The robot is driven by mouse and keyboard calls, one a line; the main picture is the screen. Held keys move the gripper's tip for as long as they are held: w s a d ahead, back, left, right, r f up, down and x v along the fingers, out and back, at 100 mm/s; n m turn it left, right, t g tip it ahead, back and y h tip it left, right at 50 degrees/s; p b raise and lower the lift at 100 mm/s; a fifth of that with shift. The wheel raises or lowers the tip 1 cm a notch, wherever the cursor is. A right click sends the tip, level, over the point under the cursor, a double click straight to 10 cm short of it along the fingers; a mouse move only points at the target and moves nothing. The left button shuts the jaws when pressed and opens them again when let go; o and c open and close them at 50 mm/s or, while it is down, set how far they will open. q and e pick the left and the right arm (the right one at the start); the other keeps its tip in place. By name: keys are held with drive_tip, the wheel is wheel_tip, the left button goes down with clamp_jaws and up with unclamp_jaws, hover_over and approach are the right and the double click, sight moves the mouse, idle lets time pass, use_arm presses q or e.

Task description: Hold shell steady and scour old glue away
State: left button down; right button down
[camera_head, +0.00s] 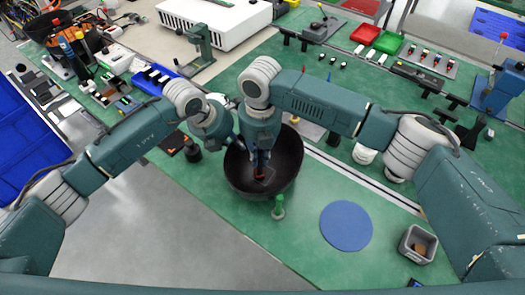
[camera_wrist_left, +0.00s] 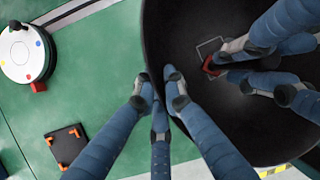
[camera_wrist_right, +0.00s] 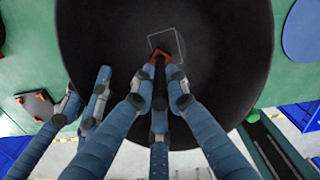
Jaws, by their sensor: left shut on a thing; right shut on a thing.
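The shell is a large dark bowl (camera_head: 285,178) on the green bench, open side up. My left gripper (camera_wrist_left: 158,82) is shut on the bowl's rim; in the head view the arm partly hides this contact. My right gripper (camera_wrist_right: 160,92) is inside the bowl, shut on a scraper with a red part (camera_wrist_right: 158,58); the red part also shows in the left wrist view (camera_wrist_left: 210,67). Old glue is not clearly distinguishable.
A blue round mat (camera_head: 346,226) lies right of the bowl, with a grey bin (camera_head: 418,246) beyond it. A small green post (camera_head: 278,208) stands at the bowl's front. A black plate with orange corners (camera_wrist_left: 68,145) lies left.

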use_arm(q)
drive_tip(key=shift+s, duration=0.1)
use_arm(e)
drive_tip(key=shift+s+a, duration=0.3)
drive_tip(key=shift+s, duration=0.15)
drive_tip(key=shift+r, duration=0.2)
wheel_tip(320, 180, up, 8)
drive_tip(key=shift+f, duration=0.2)
use_arm(q)
drive_tip(key=c, duration=1.8)
unclamp_jaws()
drive_tip(key=shift+o, duration=0.2)
